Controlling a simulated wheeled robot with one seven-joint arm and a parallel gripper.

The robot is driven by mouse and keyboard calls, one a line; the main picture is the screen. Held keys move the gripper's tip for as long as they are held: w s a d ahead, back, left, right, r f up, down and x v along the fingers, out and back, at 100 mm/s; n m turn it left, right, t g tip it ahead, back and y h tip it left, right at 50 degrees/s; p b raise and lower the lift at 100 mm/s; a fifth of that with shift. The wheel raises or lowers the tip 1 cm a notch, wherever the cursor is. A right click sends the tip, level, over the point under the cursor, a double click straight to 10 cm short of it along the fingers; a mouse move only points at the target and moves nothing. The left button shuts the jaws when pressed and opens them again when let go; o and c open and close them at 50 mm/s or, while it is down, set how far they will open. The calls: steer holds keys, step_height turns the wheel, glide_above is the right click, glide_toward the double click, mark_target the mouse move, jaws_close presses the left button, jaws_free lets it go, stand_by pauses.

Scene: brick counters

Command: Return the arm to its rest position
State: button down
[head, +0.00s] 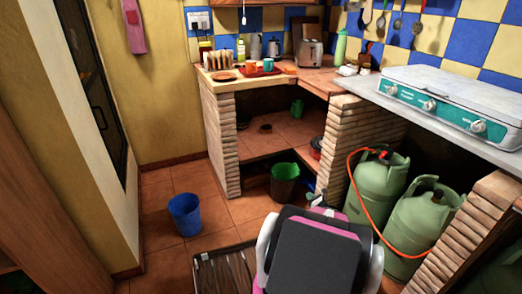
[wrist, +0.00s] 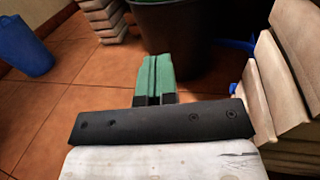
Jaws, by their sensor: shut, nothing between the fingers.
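My gripper (wrist: 152,62) shows at the middle of the wrist view, with its two green fingers pressed together and nothing between them. It points out over the tiled floor toward a dark bucket (wrist: 185,35), apart from it as far as I can tell. In the head view my arm (head: 315,255) is at the bottom centre, low in front of my body, with black, white and pink parts. My gripper's fingers are mostly hidden there behind the arm.
A blue bucket (head: 185,214) stands on the floor at left; a dark green bucket (head: 284,182) stands by the brick counter. Green gas cylinders (head: 377,187) with an orange hose stand close at right. A brick pillar (wrist: 285,85) is near my gripper's right side.

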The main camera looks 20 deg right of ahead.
steer(key=s+a+r+n+g+y, duration=0.15)
steer(key=a+r+n+g, duration=0.35)
steer(key=a, duration=0.5)
steer(key=a+r+n+g+y, duration=0.25)
steer(key=a+r+n, duration=0.35)
steer(key=a, duration=0.5)
steer(key=a+r+n+g+y, duration=0.1)
steer(key=a+r+n+g, duration=0.4)
steer(key=a, duration=0.5)
steer(key=s+a+r+n+g+h, duration=0.4)
steer(key=s+a+r+n+h, duration=0.6)
steer(key=s+a+r+n, duration=0.5)
step_height(320, 180, up, 4)
steer(key=shift+s+f+n+g, duration=0.15)
steer(key=shift+s+n+g, duration=0.2)
steer(key=shift+s+n, duration=0.65)
steer(key=shift+s+a, duration=0.1)
steer(key=shift+s, duration=0.05)
